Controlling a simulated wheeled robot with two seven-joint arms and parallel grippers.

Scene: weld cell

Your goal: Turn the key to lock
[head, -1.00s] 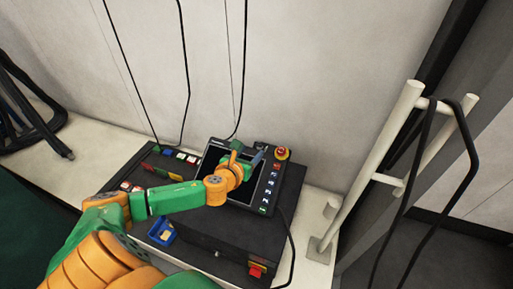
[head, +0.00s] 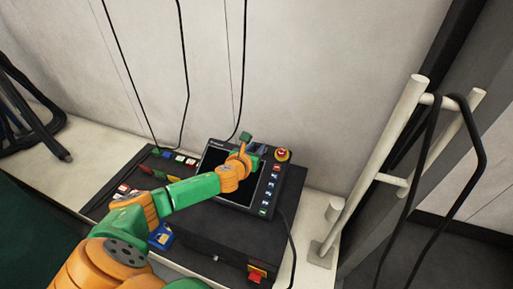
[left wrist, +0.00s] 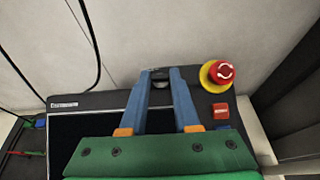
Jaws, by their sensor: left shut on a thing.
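The teach panel (head: 268,190) has a dark screen and lies on a black case on the bench. My left gripper (head: 262,150) is at the panel's top edge, left of the red emergency stop button (head: 283,155). In the left wrist view its two blue fingers (left wrist: 161,74) close on a small dark key (left wrist: 160,82) at the top edge of the panel. The key is mostly hidden between the fingertips, and its turned angle cannot be told. The red button on its yellow ring (left wrist: 220,74) is just right of the fingers. My right gripper is out of view.
A smaller red button (left wrist: 220,111) sits below the emergency stop. A blue box (head: 161,236) is on the bench in front of the case. A pale post with hanging black cable (head: 385,165) stands at the right. The wall is close behind the panel.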

